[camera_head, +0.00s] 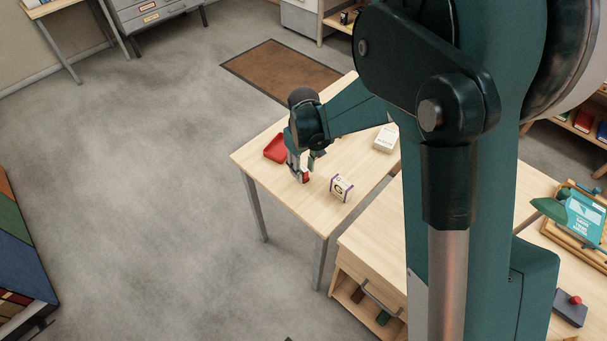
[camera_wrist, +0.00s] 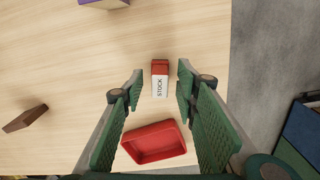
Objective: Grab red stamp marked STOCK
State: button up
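The red stamp (camera_wrist: 160,68) has a white label reading STOCK and is on the wooden table (camera_wrist: 75,70). In the wrist view it shows in the gap between the two fingertips, without visible contact. In the head view a small red part of the stamp (camera_head: 306,177) shows beside the fingers. My gripper (camera_wrist: 160,75) is open, with a green padded finger on each side of the stamp. In the head view my gripper (camera_head: 304,170) is low over the table and partly hides the stamp.
An empty-looking red tray (camera_wrist: 154,143) is close to the stamp; it also shows in the head view (camera_head: 275,149). A brown block (camera_wrist: 25,118) lies at the left. A purple-edged white box (camera_head: 341,187) and a pale box (camera_head: 385,139) stand on the table.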

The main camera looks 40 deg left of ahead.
aim_at(304, 168)
jog(key=shift+c, duration=0.3)
jog(key=c, duration=0.9)
jog(key=shift+r, duration=0.1)
jog(key=shift+r+p, duration=0.45)
jog(key=shift+r, duration=4.5)
